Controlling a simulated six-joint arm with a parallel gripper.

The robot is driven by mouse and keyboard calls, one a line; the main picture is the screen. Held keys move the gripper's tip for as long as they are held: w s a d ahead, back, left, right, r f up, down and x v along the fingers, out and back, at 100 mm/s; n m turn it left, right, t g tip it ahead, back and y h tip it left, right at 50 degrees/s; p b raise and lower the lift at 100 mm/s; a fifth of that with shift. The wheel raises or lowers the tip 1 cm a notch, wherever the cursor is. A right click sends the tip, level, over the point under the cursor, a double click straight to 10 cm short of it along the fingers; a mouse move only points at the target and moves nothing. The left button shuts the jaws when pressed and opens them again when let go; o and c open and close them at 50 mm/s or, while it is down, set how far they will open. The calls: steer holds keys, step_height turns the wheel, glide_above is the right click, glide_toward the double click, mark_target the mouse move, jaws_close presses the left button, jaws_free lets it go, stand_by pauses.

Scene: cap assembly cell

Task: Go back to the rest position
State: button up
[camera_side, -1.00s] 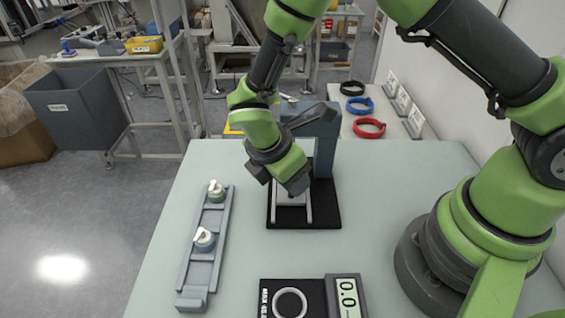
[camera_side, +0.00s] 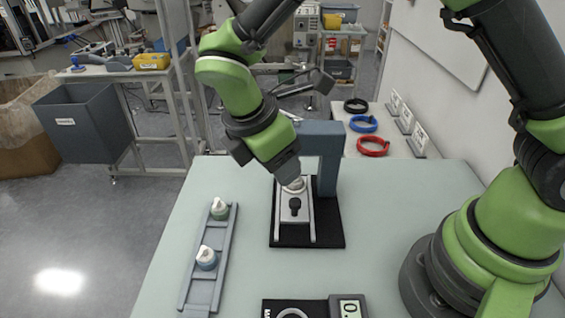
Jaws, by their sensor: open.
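My gripper (camera_side: 291,187) points down and to the right, above the grey fixture (camera_side: 305,231) on its black base. The gripper is open. A small white round piece (camera_side: 294,184) shows at the fingertips; whether it touches them I cannot tell. A dark knob (camera_side: 294,206) sits in the fixture just in front of it. The blue-grey press frame (camera_side: 329,160) stands behind the gripper and is partly hidden by it.
A scale display (camera_side: 349,308) is at the front edge. Black, blue and red rings (camera_side: 373,147) lie behind. The table between tray and fixture is clear.

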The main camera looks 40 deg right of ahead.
steer(key=s+d+r+m+t+y, duration=0.3)
steer(key=s+r+m, duration=0.4)
steer(key=m, duration=0.3)
steer(key=s+d+r+m+t+y, duration=0.3)
steer(key=s+d+r+m, duration=0.3)
steer(key=r+m, duration=0.3)
steer(key=shift+s+r+m+t, duration=0.3)
steer(key=shift+s+m+t, duration=0.5)
steer(key=shift+s, duration=0.05)
